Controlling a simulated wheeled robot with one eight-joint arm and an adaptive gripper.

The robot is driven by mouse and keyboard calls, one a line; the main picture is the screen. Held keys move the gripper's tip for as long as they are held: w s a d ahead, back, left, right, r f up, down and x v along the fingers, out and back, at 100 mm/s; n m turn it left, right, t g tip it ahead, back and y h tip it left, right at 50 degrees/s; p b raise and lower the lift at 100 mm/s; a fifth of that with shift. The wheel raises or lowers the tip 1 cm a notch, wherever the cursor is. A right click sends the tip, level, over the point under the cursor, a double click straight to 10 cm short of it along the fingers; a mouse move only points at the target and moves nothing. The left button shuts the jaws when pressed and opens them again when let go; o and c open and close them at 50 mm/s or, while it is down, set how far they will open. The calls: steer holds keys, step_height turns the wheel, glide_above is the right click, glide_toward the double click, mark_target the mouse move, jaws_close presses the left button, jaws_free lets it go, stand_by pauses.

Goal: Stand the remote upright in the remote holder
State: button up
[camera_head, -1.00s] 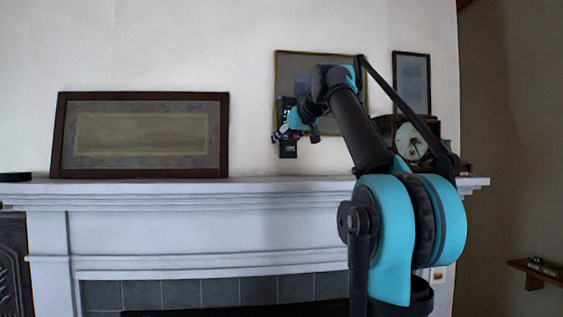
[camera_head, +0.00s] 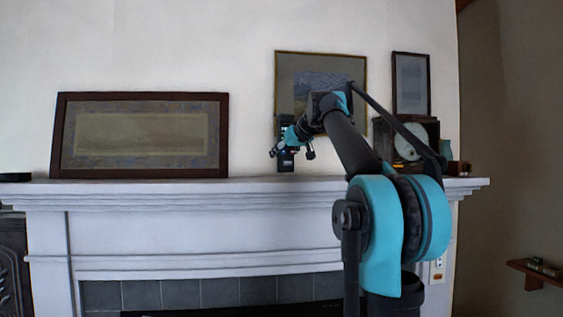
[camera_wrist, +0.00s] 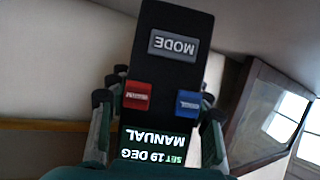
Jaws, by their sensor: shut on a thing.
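My gripper (camera_head: 290,149) is shut on the remote (camera_head: 285,160), above the mantel's middle-right part. The remote is dark and hangs roughly upright, its lower end close to the mantel top; I cannot tell whether it touches. In the wrist view the remote (camera_wrist: 172,72) shows upside-down "MODE" lettering, a red and a blue button, and a lit "SET 19 DEG MANUAL" screen. My gripper's fingers (camera_wrist: 158,112) stand on both its sides. I cannot make out the remote holder for certain in either view.
The white mantel (camera_head: 150,190) carries a wide framed picture (camera_head: 140,135) on the left and a clock (camera_head: 408,140) on the right, partly behind my arm. A small brown box (camera_head: 459,169) sits at the right end and a flat dark item (camera_head: 16,177) at the left. Another picture (camera_head: 320,68) is behind my gripper.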

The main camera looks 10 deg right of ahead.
steer(key=shift+f, duration=0.65)
steer(key=shift+w+f, duration=0.2)
steer(key=shift+f, duration=0.2)
steer(key=shift+f, duration=0.15)
steer(key=o, duration=1.4)
steer(key=shift+o, duration=0.2)
steer(key=shift+s+d+r, duration=0.1)
steer(key=shift+s+r, duration=0.15)
steer(key=shift+r, duration=0.05)
steer(key=v, duration=1.1)
steer(key=shift+s, duration=0.15)
